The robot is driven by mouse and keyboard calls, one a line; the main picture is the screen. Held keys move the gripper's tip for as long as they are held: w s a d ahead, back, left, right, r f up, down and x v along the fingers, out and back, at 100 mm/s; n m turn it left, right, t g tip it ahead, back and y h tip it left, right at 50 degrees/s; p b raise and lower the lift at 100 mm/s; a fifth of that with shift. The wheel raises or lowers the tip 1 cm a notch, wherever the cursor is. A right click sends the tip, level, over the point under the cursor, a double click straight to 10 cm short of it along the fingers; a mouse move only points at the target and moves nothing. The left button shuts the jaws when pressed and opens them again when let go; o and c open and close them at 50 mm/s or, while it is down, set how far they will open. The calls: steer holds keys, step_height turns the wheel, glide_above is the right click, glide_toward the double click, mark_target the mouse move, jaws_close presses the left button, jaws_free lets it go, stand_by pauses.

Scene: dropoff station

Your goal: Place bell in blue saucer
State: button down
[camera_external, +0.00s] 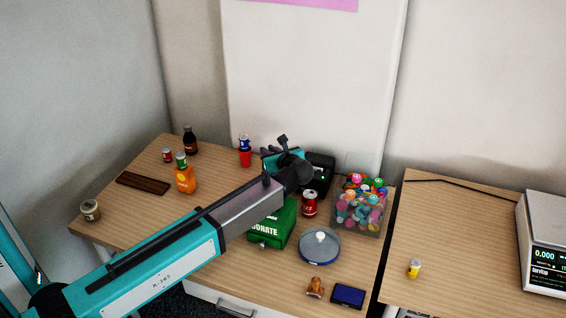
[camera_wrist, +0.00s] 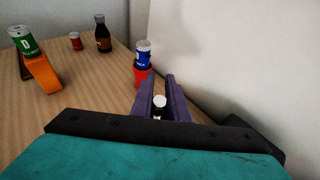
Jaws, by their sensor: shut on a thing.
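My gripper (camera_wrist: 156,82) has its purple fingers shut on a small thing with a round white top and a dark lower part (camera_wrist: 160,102). It may be the bell, but most of it is hidden between the fingers. In the external view my gripper (camera_external: 268,153) is over the back of the table, right of a red cup, and the held thing is hidden there. A round pale dish with a blue rim (camera_external: 319,259), likely the blue saucer, stands at the front right of the table. A small white knob-like thing (camera_external: 320,236) shows at its middle. My gripper is well away from the dish.
A red cup (camera_external: 245,159) with a blue-and-white can stands left of my gripper. A green donate box (camera_external: 266,232), red can (camera_external: 310,203) and clear bin of colourful balls (camera_external: 361,205) lie between back and front. A brown figure (camera_external: 315,287) and blue box (camera_external: 347,296) are near the front edge.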

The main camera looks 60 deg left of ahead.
steer(key=shift+f, duration=1.3)
steer(key=shift+f, duration=0.15)
steer(key=shift+f, duration=1.75)
steer(key=shift+f, duration=0.5)
steer(key=c, duration=1.7)
jaws_free()
steer(key=shift+r, duration=0.2)
